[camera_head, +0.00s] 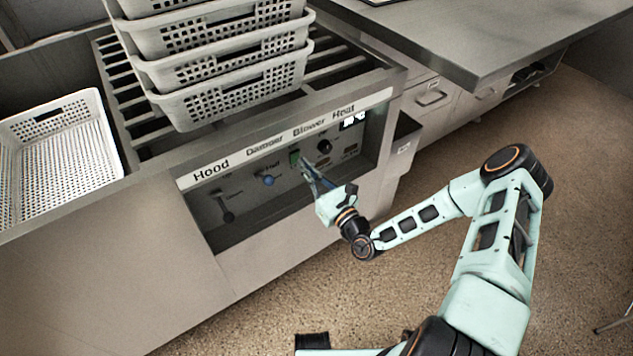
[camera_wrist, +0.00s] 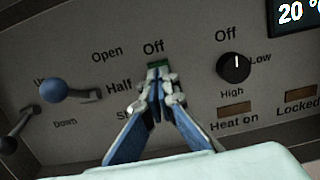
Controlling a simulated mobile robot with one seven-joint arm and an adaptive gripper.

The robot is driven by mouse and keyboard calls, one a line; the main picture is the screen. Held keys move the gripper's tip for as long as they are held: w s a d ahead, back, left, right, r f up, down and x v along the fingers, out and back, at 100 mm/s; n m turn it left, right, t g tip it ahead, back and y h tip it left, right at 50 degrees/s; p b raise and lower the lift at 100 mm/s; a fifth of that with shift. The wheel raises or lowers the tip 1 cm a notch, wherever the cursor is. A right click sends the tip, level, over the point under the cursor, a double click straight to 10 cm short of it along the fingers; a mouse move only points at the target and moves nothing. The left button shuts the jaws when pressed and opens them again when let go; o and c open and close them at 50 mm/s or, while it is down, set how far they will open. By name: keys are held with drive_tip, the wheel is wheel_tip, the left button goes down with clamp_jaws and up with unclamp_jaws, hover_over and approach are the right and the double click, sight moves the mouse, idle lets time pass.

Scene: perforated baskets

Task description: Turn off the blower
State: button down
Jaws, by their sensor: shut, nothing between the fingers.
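The blower control shows in the head view as a small green switch (camera_head: 295,157) under the "Blower" label on the panel. In the wrist view a bit of the green switch (camera_wrist: 154,64) shows just below the word "Off", and the fingers hide the rest. My gripper (camera_head: 304,167) is shut with its fingertips at the switch. In the wrist view my gripper (camera_wrist: 159,88) has its tips together, just below the green part. I cannot tell whether the tips touch the switch.
A blue damper knob (camera_wrist: 53,90) and a dark hood lever (camera_wrist: 10,143) lie left of the switch. A black heat knob (camera_wrist: 233,68) and a display reading 20 (camera_wrist: 293,13) are to the right. Stacked white baskets (camera_head: 230,100) stand above the panel.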

sight(296, 152)
drive_tip(key=shift+x, duration=0.9)
drive_tip(key=shift+r, duration=0.15)
drive_tip(key=p, duration=0.2)
drive_tip(key=shift+w+a+r+p, duration=0.15)
drive_tip(key=shift+w+r+p, duration=0.05)
drive_tip(key=shift+r+p, duration=0.15)
drive_tip(key=g+p, duration=0.1)
drive_tip(key=p, duration=0.2)
drive_tip(key=shift+w+a+r+h, duration=0.1)
drive_tip(key=shift+w+r+h, duration=0.1)
drive_tip(key=shift+h, duration=0.2)
drive_tip(key=shift+f, duration=0.35)
